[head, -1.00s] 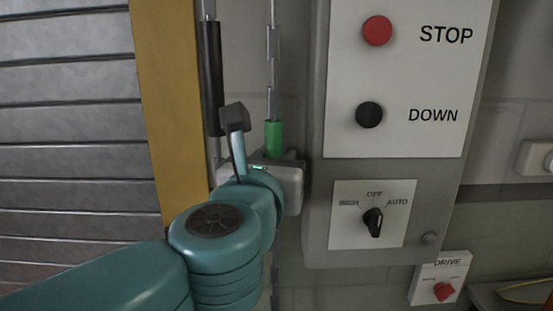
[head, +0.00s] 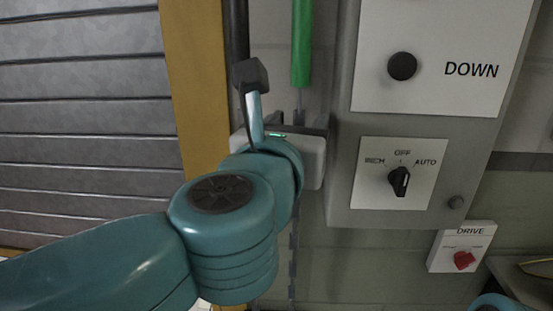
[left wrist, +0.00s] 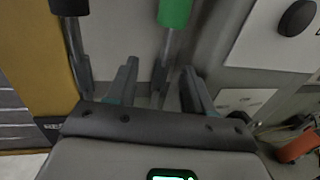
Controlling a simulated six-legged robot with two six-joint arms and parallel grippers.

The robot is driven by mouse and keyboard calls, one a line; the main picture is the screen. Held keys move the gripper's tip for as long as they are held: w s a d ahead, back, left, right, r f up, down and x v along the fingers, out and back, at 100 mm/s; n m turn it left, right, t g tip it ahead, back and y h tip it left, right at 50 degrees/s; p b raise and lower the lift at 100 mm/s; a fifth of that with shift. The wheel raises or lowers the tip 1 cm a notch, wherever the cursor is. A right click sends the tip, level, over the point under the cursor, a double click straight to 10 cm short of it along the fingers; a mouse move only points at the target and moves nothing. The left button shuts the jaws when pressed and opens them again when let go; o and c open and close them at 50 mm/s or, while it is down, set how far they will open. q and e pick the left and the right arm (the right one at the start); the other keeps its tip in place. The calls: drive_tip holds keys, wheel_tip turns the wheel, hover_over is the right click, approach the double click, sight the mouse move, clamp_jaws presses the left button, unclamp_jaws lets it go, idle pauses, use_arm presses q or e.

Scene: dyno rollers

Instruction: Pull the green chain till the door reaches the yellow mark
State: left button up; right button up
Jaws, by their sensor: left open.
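The green sleeve (head: 301,45) of the chain hangs vertically, its lower end just above my left gripper (head: 288,128). In the left wrist view, that lower end (left wrist: 175,12) is ahead of the open jaws (left wrist: 160,68). A thin grey length of chain (left wrist: 162,75) runs down from it, seen between the two fingers; I cannot tell whether either touches it. The slatted grey door (head: 80,100) fills the left of the head view; its lower edge shows low at the left. A yellow upright (head: 200,90) borders it; I cannot pick out a separate yellow mark. My right gripper is out of view.
A black sleeve (head: 236,30) hangs left of the green one, partly behind my wrist. The grey control box (head: 342,160) stands close on the right, with a black DOWN button (head: 402,66) and selector (head: 399,181). A DRIVE switch (head: 464,260) is lower right.

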use_arm(q)
drive_tip(key=b+v, duration=0.1)
drive_tip(key=v, duration=1.2)
drive_tip(key=shift+s, duration=0.1)
